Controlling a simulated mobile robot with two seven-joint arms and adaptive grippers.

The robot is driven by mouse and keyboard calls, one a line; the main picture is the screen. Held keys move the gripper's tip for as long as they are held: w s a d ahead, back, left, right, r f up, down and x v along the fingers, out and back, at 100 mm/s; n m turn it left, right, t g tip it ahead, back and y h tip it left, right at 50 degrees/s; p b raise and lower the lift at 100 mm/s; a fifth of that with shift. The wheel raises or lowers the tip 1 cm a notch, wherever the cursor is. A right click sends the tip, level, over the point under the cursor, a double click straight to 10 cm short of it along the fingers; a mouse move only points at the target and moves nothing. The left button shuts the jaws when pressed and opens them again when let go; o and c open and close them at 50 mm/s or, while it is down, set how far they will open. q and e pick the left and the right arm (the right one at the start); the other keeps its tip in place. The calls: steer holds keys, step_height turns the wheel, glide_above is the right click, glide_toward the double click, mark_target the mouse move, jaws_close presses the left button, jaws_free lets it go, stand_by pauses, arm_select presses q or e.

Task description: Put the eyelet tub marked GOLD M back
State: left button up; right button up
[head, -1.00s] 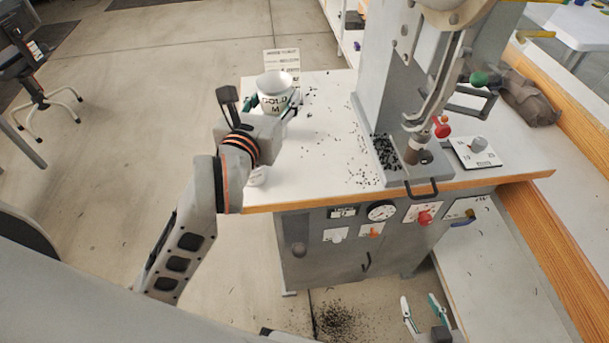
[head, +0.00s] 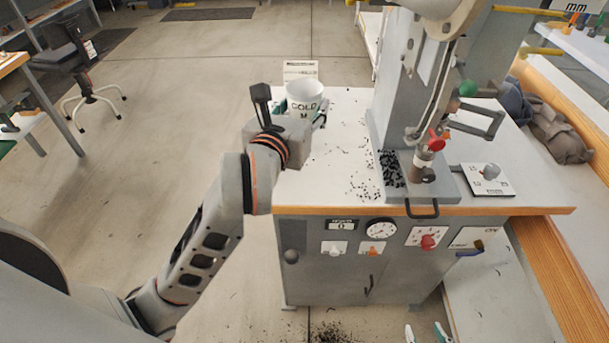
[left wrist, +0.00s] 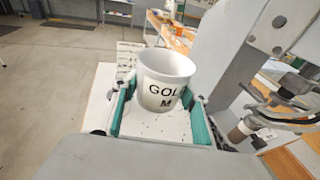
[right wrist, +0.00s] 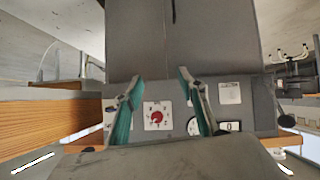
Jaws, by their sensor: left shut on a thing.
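The white eyelet tub marked GOLD M (head: 305,97) is upright over the left part of the press table. My left gripper (head: 299,113) is shut on it, its fingers on either side. In the left wrist view the tub (left wrist: 165,80) sits between the green-padded fingers, lettering towards the camera. I cannot tell whether its base touches the table. My right gripper (head: 426,334) is at the lower edge of the head view. In the right wrist view its fingers (right wrist: 160,95) are apart and empty, facing the press cabinet front.
A small printed card (head: 300,70) stands behind the tub. The grey eyelet press (head: 397,85) rises to the right, with a tray of black eyelets (head: 391,168) at its base. Loose black bits lie on the white table (head: 310,178). A plate with a knob (head: 487,180) lies right.

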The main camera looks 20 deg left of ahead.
arm_select(q)
steer(key=b, duration=0.3)
glide_above(304, 178)
step_height(304, 178, down, 13)
steer(key=shift+f, duration=0.2)
steer(key=shift+f+b, duration=0.5)
steer(key=shift+f, duration=1.8)
arm_select(e)
steer(key=shift+s+d+f, duration=0.1)
steer(key=shift+s+f, duration=0.1)
steer(key=shift+f, duration=1.1)
steer(key=shift+s+d+f, duration=0.1)
steer(key=shift+s+f, duration=0.1)
steer(key=shift+f, duration=1.05)
arm_select(q)
steer(key=shift+f, duration=0.15)
arm_select(e)
steer(key=shift+f, duration=0.1)
arm_select(q)
steer(key=o, duration=0.7)
steer(key=shift+f, duration=0.1)
steer(key=o, duration=0.4)
